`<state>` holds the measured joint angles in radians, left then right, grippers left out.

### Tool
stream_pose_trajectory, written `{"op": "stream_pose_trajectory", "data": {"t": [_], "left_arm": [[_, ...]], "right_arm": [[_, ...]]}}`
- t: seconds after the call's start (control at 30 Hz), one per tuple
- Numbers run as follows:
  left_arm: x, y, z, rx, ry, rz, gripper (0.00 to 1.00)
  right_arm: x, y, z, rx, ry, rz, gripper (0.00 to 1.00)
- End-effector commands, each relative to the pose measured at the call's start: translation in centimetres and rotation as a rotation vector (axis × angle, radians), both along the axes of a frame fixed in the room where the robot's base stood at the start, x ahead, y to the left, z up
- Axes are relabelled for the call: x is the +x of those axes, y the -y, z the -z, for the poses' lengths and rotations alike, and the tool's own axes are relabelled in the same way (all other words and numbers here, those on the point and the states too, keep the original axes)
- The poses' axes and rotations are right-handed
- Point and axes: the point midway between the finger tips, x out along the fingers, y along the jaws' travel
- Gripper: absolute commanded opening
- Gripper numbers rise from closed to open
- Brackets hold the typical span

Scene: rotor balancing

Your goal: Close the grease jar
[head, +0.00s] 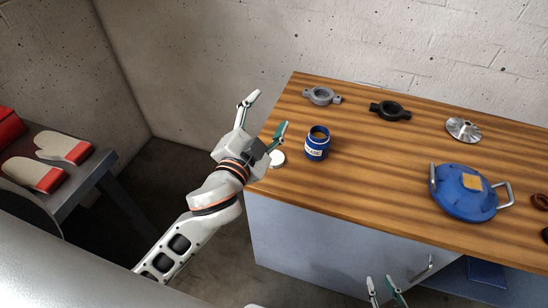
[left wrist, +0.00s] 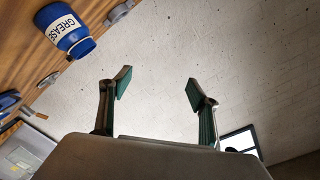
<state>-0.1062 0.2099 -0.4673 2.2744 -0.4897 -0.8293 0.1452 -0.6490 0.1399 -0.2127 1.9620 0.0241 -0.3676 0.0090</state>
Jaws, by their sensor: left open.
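The blue grease jar (head: 317,145) stands upright on the wooden bench near its left end, its top open with brownish content showing. It also shows at the upper left of the left wrist view (left wrist: 66,28), with its GREASE label. My right gripper (head: 380,284) is at the bottom edge, fingers apart and empty.
A grey ring bracket (head: 321,96), a black one (head: 390,111) and a metal flanged part (head: 463,129) lie along the bench's back. A blue lidded housing with handles (head: 464,193) sits right. Gloves (head: 62,148) lie on a side table at left. Mid-bench is clear.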

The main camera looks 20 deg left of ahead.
Motion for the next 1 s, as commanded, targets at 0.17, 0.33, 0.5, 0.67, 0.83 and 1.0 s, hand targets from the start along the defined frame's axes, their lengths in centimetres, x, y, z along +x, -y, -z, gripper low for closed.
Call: {"op": "stream_pose_trajectory", "data": {"t": [0.17, 0.33, 0.5, 0.67, 0.83, 1.0], "left_arm": [[0.5, 12.7, -10.9, 0.035, 0.387, 0.361, 0.61], [-4.7, 24.2, -15.3, 0.160, 0.648, 0.780, 0.61], [-10.9, 31.7, -11.9, 0.396, 0.750, 1.222, 0.61], [-13.5, 32.8, -3.4, 0.718, 0.653, 1.596, 0.61], [-10.6, 26.5, 6.0, 1.118, 0.315, 1.852, 0.61], [-4.3, 15.1, 10.4, 1.456, -0.184, 1.870, 0.61]], "right_arm": [[0.0, 0.0, 0.0, 0.001, 0.000, 0.001, 0.26], [0.0, 0.0, 0.0, 0.001, 0.001, 0.000, 0.26], [0.0, 0.0, 0.0, 0.001, 0.001, 0.000, 0.26], [0.0, 0.0, 0.0, 0.001, 0.001, 0.000, 0.26], [0.0, 0.0, 0.0, 0.001, 0.000, 0.001, 0.26], [0.0, 0.0, 0.0, 0.001, 0.001, 0.000, 0.26]]}}
